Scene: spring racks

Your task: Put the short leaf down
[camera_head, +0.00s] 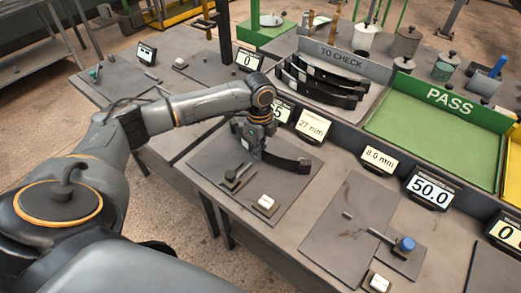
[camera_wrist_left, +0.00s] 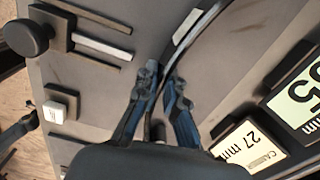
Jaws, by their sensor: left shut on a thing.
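The short leaf is a dark, slightly curved strip (camera_head: 289,162) over the dark grey plate (camera_head: 228,178) at the middle bench. In the left wrist view the leaf (camera_wrist_left: 205,22) runs up and to the right from my fingers, with a pale label on it. My left gripper (camera_head: 254,150) is shut on the leaf near one end; its two blue-black fingers also show in the left wrist view (camera_wrist_left: 161,80). I cannot tell whether the leaf touches the plate. My right gripper is not in view.
A small black-knobbed fixture (camera_head: 236,177) and a white button block (camera_head: 265,203) sit beside the leaf. The "TO CHECK" tray (camera_head: 342,62) behind holds several dark leaves. A green "PASS" tray (camera_head: 430,125) is right of it. Displays, including "27 mm" (camera_head: 313,126), line the bench.

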